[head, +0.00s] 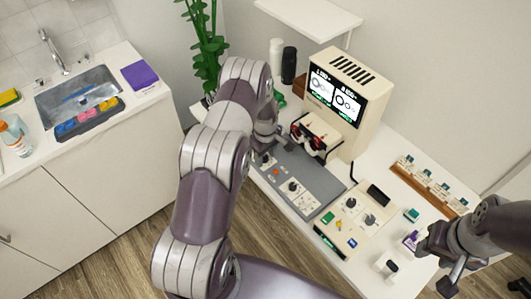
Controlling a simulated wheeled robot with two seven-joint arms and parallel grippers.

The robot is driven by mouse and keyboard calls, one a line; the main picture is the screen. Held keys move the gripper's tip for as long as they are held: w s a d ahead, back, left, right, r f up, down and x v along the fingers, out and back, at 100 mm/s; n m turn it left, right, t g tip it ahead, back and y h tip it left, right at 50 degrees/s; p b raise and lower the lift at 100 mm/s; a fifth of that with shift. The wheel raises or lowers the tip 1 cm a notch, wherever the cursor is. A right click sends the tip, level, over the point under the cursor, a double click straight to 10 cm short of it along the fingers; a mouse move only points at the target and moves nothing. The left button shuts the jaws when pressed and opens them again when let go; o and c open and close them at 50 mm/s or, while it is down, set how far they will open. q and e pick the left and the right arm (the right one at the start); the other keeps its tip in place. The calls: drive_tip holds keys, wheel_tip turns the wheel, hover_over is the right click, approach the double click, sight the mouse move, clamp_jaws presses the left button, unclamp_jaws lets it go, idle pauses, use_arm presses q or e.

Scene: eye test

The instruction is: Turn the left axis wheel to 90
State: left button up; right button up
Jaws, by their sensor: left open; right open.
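The cream eye-test machine (345,95) stands at the back of the white table, with two lit round dials on its screen (336,95). A dark frame with red and black parts (315,136) sits at its front. The left axis wheel is too small for me to make out with certainty; it may be on this frame. My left gripper (263,149) is open, just left of the frame and above the grey panel; its fingertips are partly hard to see, and I cannot tell whether it touches anything. My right gripper (453,276) is open and empty at the lower right, apart from the machine.
A grey panel (315,182) and a cream control box (345,232) with knobs lie in front. A wooden rack (425,185) of small items is at the right. Small bottles (386,267) stand near my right gripper. A sink counter (75,95) is at the left.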

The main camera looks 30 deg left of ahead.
use_arm(q)
drive_tip(key=shift+w+a+f, duration=0.1)
drive_tip(key=shift+a+f, duration=0.15)
drive_tip(key=shift+a, duration=0.05)
clamp_jaws()
use_arm(e)
drive_tip(key=shift+w+a, duration=0.15)
drive_tip(key=shift+a, duration=0.2)
drive_tip(key=shift+f, duration=0.2)
use_arm(q)
drive_tip(key=shift+m+b, duration=0.8)
drive_tip(key=shift+m, duration=0.3)
drive_tip(key=m+b, duration=0.1)
drive_tip(key=m, duration=0.1)
drive_tip(key=shift+d+m, duration=0.1)
drive_tip(key=shift+m, duration=0.2)
drive_tip(key=m+b, duration=0.1)
drive_tip(key=m, duration=0.2)
drive_tip(key=shift+b, duration=0.3)
drive_tip(key=shift+m+b, duration=0.4)
drive_tip(key=shift+m, duration=1.5)
use_arm(e)
drive_tip(key=shift+f, duration=2.3)
use_arm(q)
drive_tip(key=shift+r, duration=0.1)
